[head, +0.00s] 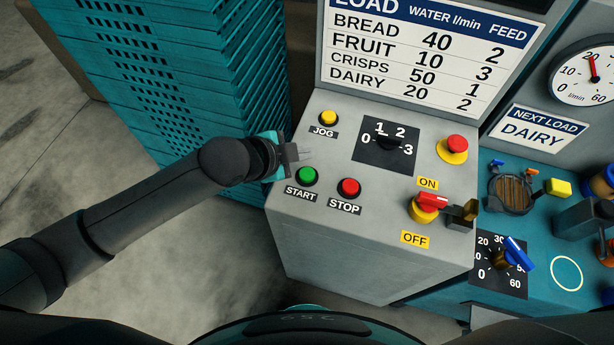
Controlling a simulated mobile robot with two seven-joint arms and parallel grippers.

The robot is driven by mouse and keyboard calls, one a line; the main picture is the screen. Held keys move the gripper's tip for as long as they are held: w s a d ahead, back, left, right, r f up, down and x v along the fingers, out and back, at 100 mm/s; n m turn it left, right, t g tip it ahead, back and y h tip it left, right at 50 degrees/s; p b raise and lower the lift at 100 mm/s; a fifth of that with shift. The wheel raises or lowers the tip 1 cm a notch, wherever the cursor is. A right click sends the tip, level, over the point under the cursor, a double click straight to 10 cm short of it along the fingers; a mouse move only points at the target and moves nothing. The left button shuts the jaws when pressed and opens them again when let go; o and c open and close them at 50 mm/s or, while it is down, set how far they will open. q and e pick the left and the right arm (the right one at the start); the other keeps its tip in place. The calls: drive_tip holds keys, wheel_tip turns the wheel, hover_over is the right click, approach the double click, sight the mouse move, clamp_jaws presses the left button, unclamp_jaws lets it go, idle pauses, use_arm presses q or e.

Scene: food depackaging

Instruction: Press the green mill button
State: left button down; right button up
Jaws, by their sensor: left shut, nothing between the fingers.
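The green button (307,176) sits on the sloped grey control panel, above the label START. My left gripper (303,153) is shut and empty. In the head view its tips show just above the green button, between it and the yellow JOG button. I cannot tell whether the tips touch the panel; the green button shows uncovered. My right gripper is not in view.
Close by are the yellow JOG button (328,118), red STOP button (348,188), rotary selector (388,143), red emergency button (456,144) and red ON/OFF handle (430,201). Stacked teal crates (170,80) stand behind my left arm. Bare floor lies at left.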

sight(302, 176)
use_arm(q)
wheel_tip(302, 176, down, 4)
drive_tip(key=b, duration=0.3)
drive_tip(key=shift+f, duration=0.45)
drive_tip(key=shift+f, duration=0.1)
idle(1.5)
drive_tip(key=shift+f, duration=0.3)
drive_tip(key=shift+f+b, duration=0.4)
drive_tip(key=shift+f, duration=0.15)
idle(0.8)
drive_tip(key=shift+r, duration=0.1)
drive_tip(key=shift+r+p, duration=0.85)
drive_tip(key=shift+p, duration=0.35)
